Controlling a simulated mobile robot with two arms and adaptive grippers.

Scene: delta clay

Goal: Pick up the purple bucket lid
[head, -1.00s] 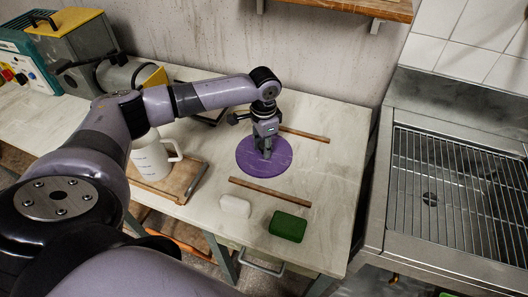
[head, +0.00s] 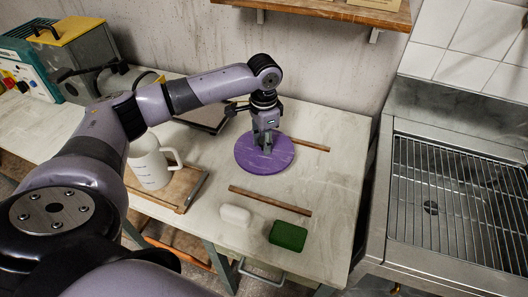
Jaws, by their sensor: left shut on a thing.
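The purple bucket lid (head: 262,160) is a flat round disc in the head view, on or just above the pale worktop (head: 330,170); I cannot tell whether it is clear of the surface. My left gripper (head: 266,148) points down over the lid's middle and is shut on it. The fingertips hide the part that they hold. My right gripper is not in view.
Two thin wooden strips, one in front (head: 270,200) and one behind (head: 308,144), flank the lid. A white jug (head: 150,165) stands left; a sink (head: 455,205) is right.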

